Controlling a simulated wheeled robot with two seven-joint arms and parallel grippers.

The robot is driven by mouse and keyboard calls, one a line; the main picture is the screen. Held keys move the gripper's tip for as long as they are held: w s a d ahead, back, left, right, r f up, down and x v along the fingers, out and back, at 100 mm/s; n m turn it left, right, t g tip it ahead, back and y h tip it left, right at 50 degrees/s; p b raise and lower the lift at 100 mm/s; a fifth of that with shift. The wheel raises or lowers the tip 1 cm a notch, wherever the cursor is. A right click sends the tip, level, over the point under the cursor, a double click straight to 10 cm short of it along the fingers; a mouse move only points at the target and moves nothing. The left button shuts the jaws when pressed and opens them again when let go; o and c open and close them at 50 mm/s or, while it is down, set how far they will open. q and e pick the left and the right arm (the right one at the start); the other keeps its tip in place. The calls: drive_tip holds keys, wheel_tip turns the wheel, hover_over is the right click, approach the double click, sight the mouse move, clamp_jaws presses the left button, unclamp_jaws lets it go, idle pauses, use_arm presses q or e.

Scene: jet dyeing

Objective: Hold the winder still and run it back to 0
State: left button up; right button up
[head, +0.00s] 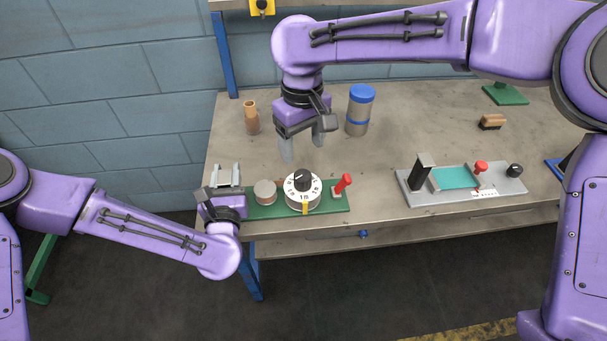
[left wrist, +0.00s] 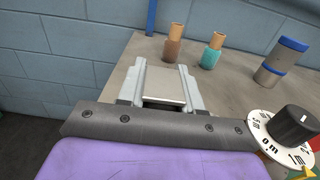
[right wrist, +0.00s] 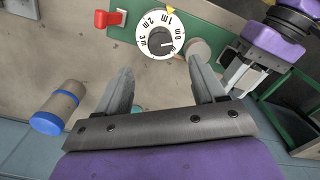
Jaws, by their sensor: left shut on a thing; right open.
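The winder has a green base (head: 335,204), a white numbered dial (head: 303,203) with a black knob (head: 302,181), a grey cylinder (head: 265,191) and a red lever (head: 343,184). The dial's 1m mark is near the yellow pointer (head: 305,208). The dial also shows in the right wrist view (right wrist: 160,40) and left wrist view (left wrist: 282,128). My left gripper (head: 227,172) is at the base's left end, shut on a pale flat piece (left wrist: 165,83) of the winder. My right gripper (head: 303,148) is open and empty, above the table behind the dial.
A blue-lidded canister (head: 360,110) stands just right of my right gripper. An orange-topped bottle (head: 251,117) stands at the left. A grey fixture with a teal plate (head: 455,178), a wooden brush (head: 491,122) and a green block (head: 505,94) are farther right.

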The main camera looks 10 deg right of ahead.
sight(303, 175)
wheel_tip(303, 175, down, 10)
drive_tip(key=shift+f, duration=0.25)
drive_tip(key=c, duration=1.1)
